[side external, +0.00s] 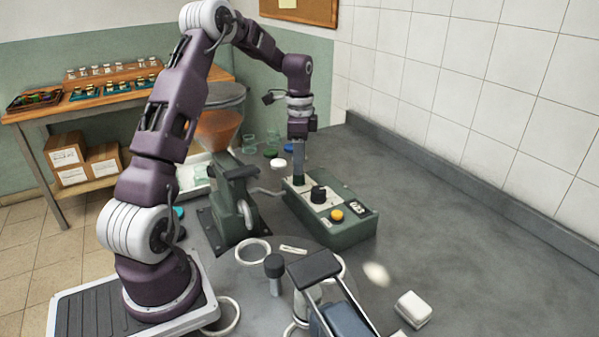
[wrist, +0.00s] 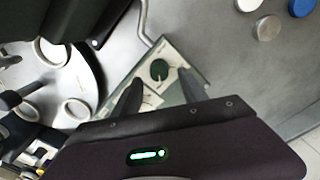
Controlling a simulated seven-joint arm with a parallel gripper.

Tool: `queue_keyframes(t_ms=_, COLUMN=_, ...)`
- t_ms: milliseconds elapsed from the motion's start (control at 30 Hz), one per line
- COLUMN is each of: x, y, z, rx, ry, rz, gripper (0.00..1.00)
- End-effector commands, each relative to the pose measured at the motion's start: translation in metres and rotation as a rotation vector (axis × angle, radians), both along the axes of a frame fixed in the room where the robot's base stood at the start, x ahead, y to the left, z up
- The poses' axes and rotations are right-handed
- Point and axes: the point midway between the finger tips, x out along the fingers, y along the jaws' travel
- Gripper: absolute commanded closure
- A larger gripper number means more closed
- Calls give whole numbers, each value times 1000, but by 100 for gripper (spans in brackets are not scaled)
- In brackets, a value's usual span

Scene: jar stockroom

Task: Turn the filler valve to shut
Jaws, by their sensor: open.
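A green control box (side external: 340,215) sits on the grey bench, with an orange button (side external: 337,215) and a black knob (side external: 318,194) on pale plates. My gripper (side external: 299,174) points down over the box's far-left end, at a second dark knob partly hidden by the fingers. In the wrist view a round dark-green knob (wrist: 159,69) with a thin pale line lies between and just beyond the two open fingertips (wrist: 160,84). The fingers hold nothing. I cannot tell whether they touch the knob, or which knob is the filler valve.
A hopper with orange contents (side external: 218,125) and a dark green stand (side external: 232,205) are left of the box. White (side external: 278,163) and blue lids lie behind it. A round table with rings (side external: 253,251) and a white block (side external: 413,309) are in front. The bench right of the box is clear.

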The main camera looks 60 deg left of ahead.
Motion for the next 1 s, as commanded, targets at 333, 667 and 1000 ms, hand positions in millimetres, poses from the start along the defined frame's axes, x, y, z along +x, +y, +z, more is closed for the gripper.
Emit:
queue_keyframes(t_ms=333, x=0, y=-1, z=-41, rx=0, ry=-1, rz=2, gripper=50)
queue_keyframes(t_ms=667, x=0, y=-1, z=-40, rx=1, ry=-2, rz=3, gripper=79)
queue_keyframes(t_ms=1000, x=0, y=-1, z=-40, rx=2, ry=-3, rz=12, gripper=100)
